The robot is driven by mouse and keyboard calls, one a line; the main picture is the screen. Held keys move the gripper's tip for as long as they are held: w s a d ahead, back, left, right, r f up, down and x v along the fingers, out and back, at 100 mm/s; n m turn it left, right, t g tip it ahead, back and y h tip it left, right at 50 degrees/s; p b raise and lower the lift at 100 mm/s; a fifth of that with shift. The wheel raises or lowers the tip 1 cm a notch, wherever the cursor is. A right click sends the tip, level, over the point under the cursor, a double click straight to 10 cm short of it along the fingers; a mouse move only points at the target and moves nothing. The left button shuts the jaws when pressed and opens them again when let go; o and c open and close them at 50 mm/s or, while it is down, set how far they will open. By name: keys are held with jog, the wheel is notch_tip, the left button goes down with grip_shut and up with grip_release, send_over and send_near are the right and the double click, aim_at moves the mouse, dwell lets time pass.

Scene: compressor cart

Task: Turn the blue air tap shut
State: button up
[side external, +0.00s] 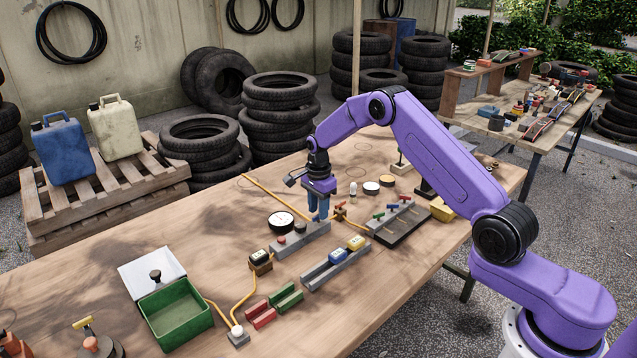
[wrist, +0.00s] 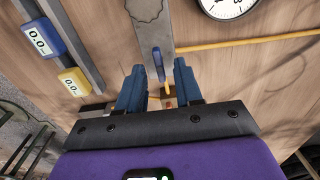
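The blue air tap (wrist: 158,66) shows in the wrist view as a narrow blue lever over a grey manifold bar (wrist: 152,32), lying roughly along the bar's length. My gripper (wrist: 159,72) is open, with one blue finger on each side of the lever's line. I see a gap between each finger and the lever. In the side view my gripper (side external: 319,216) points down over the right end of the grey bar (side external: 303,239). The tap is hidden there or cannot be told apart from my blue fingers.
A round gauge (side external: 281,221) stands beside the bar. A yellow hose (wrist: 250,40) runs to the bar. Blue (side external: 338,257) and yellow (side external: 356,242) display units sit on a grey rail in front. A rack of coloured taps (side external: 396,215) is at the right.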

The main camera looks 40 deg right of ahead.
aim_at(317, 216)
notch_tip(317, 216, up, 16)
jog(key=shift+r, duration=0.25)
dwell(0.4)
jog(key=s+a+r+n, duration=0.2)
jog(key=s+a+n, duration=0.5)
jog(key=s+a, duration=0.15)
jog(key=s+a+r+n, duration=0.3)
jog(key=s+a+n, duration=0.45)
jog(key=s, duration=0.25)
jog(key=s+d+f+n, duration=0.1)
jog(key=s+d+n, duration=0.2)
jog(key=s+n, duration=0.5)
jog(key=s+d+f+n, duration=0.2)
jog(key=s+n, duration=0.6)
jog(key=s, duration=1)
jog(key=shift+s+d+f, duration=0.15)
jog(key=shift+s+d, duration=0.25)
jog(key=shift+d, duration=0.05)
